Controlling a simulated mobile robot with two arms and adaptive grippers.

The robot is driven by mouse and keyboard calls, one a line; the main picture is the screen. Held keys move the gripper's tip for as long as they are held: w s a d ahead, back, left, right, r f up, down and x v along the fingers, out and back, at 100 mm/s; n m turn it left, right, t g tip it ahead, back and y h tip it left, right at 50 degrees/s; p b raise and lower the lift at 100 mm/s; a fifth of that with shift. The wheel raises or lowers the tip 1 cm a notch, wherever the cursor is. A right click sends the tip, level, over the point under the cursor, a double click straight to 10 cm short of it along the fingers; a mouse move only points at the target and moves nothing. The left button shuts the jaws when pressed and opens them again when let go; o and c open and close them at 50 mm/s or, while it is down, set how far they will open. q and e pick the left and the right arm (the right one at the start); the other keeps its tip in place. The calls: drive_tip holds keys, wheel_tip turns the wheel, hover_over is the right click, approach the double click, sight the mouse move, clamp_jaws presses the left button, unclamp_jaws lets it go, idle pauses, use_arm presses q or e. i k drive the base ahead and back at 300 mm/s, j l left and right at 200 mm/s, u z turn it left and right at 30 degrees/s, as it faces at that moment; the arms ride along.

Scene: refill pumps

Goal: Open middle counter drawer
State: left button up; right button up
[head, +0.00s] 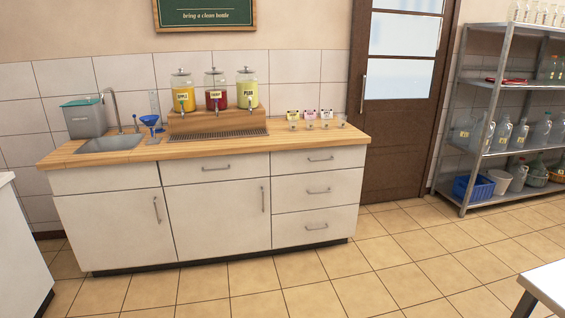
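A white counter (118,230) with a wooden top stands against the tiled wall. At its right end is a stack of three drawers: the top drawer (290,166), the middle drawer (290,196) and the bottom drawer (290,233). Each has a horizontal metal handle, and all three are shut. The middle drawer's handle (318,191) is unobstructed. Another shut drawer (185,173), wider, sits under the worktop in the middle of the counter, above a cupboard door (215,220). Neither of my grippers shows in the head view.
Yellow, red and green dispensers (215,95) stand on a wooden riser on the counter. A sink (110,145) is at left. A door (400,150) and metal shelving (478,110) are at right. The tiled floor (300,285) in front is clear. A white table corner (548,285) shows lower right.

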sight(291, 192)
drive_tip(key=i, duration=1.65)
